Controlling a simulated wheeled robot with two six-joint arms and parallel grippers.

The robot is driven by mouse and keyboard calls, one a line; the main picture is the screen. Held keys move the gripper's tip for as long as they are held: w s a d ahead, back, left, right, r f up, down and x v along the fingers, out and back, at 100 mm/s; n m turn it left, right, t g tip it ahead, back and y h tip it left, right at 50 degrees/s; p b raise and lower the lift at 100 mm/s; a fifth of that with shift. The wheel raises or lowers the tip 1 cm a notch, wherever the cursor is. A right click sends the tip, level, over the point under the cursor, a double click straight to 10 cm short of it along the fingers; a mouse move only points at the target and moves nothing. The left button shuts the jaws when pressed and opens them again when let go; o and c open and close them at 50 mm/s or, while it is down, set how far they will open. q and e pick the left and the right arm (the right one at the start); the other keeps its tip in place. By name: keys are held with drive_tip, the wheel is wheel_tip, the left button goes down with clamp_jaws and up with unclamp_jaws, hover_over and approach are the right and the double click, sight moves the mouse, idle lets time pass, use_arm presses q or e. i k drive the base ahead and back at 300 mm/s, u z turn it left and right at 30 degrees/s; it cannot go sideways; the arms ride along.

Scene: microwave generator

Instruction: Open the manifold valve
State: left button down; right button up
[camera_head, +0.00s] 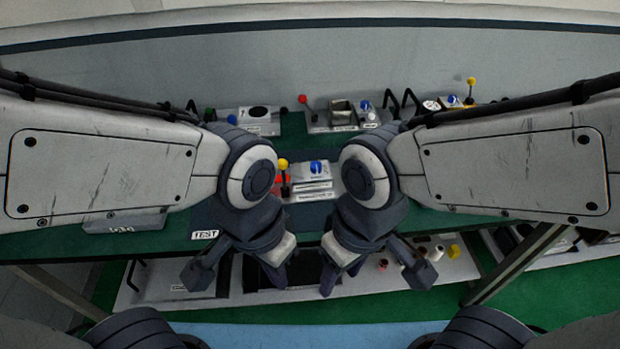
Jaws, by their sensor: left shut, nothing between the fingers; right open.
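A small grey unit (312,182) stands on the green bench between my two wrists. It carries a blue knob (317,167), and a yellow-topped lever (283,164) with red at its base shows at its left. No label that I can read says which part is the manifold valve. My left gripper (277,275) is shut and empty, pointing down in front of the bench's near edge. My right gripper (340,273) is open and empty, pointing down just right of it. Neither touches the unit. My wrists hide parts of the bench around it.
Units at the back carry a red-knobbed lever (303,100), a blue knob (365,105) and another yellow-topped lever (471,82). A grey wall closes the back. A TEST label (205,235) is on the bench's front edge. A lower shelf (160,288) holds trays and small parts.

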sight(316, 167)
drive_tip(key=u, duration=0.5)
drive_tip(key=k, duration=1.15)
drive_tip(key=z, duration=0.5)
drive_tip(key=i, duration=1.6)
drive_tip(key=u, duration=0.7)
